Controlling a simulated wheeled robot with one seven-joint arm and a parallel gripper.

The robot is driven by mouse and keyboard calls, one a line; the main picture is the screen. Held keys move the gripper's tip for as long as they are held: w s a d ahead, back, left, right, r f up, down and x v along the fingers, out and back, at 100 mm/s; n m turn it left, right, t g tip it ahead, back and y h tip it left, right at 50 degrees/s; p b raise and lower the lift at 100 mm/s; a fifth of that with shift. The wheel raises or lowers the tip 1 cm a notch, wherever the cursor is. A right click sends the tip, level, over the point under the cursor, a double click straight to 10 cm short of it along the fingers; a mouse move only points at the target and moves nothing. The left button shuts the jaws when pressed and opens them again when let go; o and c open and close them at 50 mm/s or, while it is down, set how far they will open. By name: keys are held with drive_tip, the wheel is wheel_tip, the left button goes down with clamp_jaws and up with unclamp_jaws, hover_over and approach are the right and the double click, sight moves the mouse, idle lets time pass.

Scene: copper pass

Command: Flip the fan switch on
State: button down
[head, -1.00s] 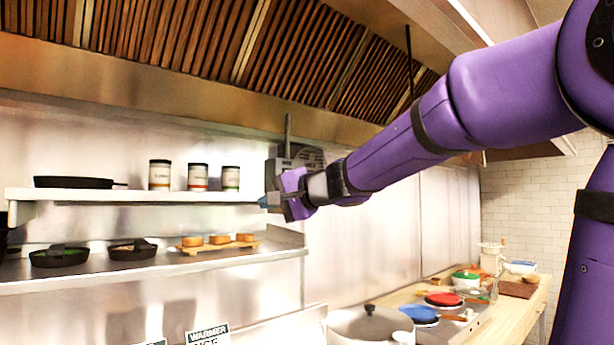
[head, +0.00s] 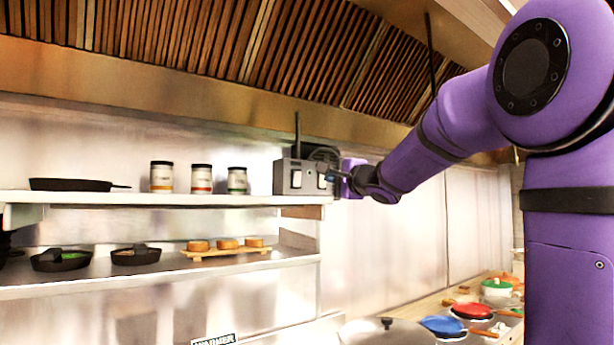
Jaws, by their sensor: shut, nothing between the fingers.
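A grey switch box (head: 284,178) stands at the right end of the upper shelf, with a dark vertical rod rising behind it. Its front carries two pale switches, a left one (head: 296,179) and a right one (head: 321,182). I cannot read any label that tells which is the fan switch, nor which way either is set. My gripper (head: 331,175) is shut and empty, reaching in from the right with its tips at or very close to the right switch. I cannot tell whether they touch. The gripper hides part of the box's right side.
The upper shelf (head: 230,201) holds several jars (head: 201,179) and a black pan (head: 70,184). The lower shelf (head: 200,272) holds small pans and a board of buns (head: 227,250). The wood-slatted hood (head: 200,40) hangs above. Pots and lids stand on the counter at lower right.

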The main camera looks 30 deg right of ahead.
sight(298, 173)
drive_tip(key=w, duration=0.4)
drive_tip(key=w+r, duration=0.1)
drive_tip(key=w, duration=0.4)
drive_tip(key=w+r, duration=0.1)
drive_tip(key=w, duration=0.4)
drive_tip(key=shift+a, duration=0.25)
drive_tip(key=shift+w, duration=0.15)
